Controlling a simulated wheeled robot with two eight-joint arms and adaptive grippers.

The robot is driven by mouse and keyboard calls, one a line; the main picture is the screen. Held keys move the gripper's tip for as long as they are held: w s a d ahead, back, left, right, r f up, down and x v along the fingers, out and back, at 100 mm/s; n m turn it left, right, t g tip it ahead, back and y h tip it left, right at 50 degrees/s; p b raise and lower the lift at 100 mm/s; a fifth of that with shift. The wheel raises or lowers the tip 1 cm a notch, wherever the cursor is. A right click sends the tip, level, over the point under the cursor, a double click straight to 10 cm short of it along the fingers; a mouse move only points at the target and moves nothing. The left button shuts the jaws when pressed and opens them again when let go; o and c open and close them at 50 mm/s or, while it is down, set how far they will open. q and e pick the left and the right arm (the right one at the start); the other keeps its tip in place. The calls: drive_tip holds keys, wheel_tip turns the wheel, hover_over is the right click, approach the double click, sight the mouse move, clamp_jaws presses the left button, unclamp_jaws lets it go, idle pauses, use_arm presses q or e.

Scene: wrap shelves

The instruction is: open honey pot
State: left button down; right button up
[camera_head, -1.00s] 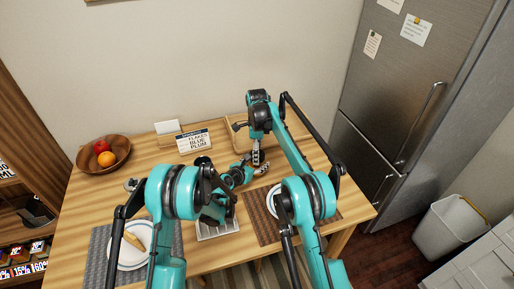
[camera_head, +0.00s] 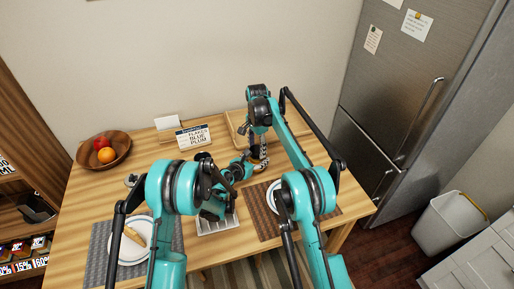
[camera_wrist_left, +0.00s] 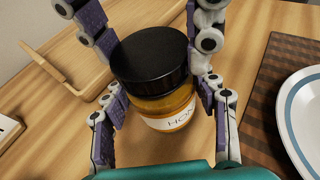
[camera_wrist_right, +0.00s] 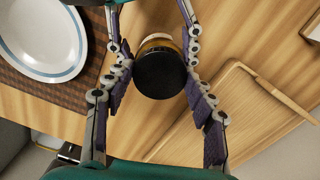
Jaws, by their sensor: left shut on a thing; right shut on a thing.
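The honey pot (camera_wrist_left: 168,108) is an amber glass jar with a white label, partly readable as "HO". It stands upright on the table with a black lid (camera_wrist_left: 150,60) on top. My left gripper (camera_wrist_left: 162,92) is shut on the jar body from the side. My right gripper (camera_wrist_right: 158,66) is shut on the lid from above, one finger on either side. The right wrist view looks down on the lid (camera_wrist_right: 160,73), with a strip of amber jar behind it. In the head view the pot (camera_head: 256,150) is mostly hidden by my grippers.
A wooden tray (camera_wrist_left: 60,68) lies close beside the pot. A white plate (camera_wrist_right: 45,35) on a brown mat (camera_wrist_right: 65,90) is on the other side. A fruit bowl (camera_head: 88,162), a lettered sign (camera_head: 193,137) and a second plate (camera_head: 130,252) are farther left.

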sight(257, 150)
drive_tip(key=n, duration=0.7)
drive_tip(key=shift+n, duration=0.3)
drive_tip(key=n, duration=2)
drive_tip(key=shift+n, duration=0.3)
drive_tip(key=shift+r, duration=0.15)
drive_tip(key=shift+r, duration=1)
drive_tip(key=shift+r, duration=0.1)
drive_tip(key=shift+r, duration=1.9)
